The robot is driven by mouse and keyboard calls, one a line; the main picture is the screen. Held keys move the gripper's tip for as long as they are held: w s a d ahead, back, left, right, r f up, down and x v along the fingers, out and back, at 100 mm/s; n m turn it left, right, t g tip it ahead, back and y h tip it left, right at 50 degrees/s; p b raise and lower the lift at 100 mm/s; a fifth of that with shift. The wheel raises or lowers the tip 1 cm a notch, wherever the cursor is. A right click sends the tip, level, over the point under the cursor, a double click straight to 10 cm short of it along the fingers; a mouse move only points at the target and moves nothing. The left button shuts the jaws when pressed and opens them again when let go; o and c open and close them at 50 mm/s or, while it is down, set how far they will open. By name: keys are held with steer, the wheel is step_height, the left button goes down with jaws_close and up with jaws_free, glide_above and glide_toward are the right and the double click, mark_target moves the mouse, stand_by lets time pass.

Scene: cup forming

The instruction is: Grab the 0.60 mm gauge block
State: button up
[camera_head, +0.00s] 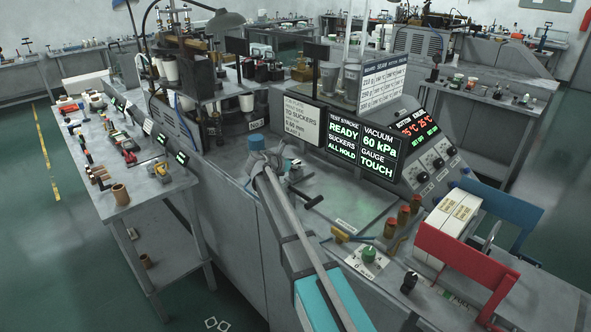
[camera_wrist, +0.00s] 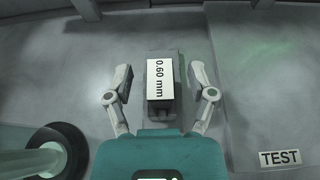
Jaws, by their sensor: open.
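The gauge block (camera_wrist: 163,97), a dark block with a white label reading "0.60 mm", sits on a grey metal surface in the middle of the wrist view. My gripper (camera_wrist: 161,80) is open, with one finger on each side of the block. Gaps show between the fingers and the block's sides, so they look apart from it. The near end of the block lies close to my teal gripper body.
A round post with a dark ring (camera_wrist: 55,152) stands at the lower left of the wrist view. A "TEST" plate (camera_wrist: 280,158) lies at the lower right.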

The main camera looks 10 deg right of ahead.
steer(key=shift+d, duration=0.1)
stand_by(0.5)
jaws_close()
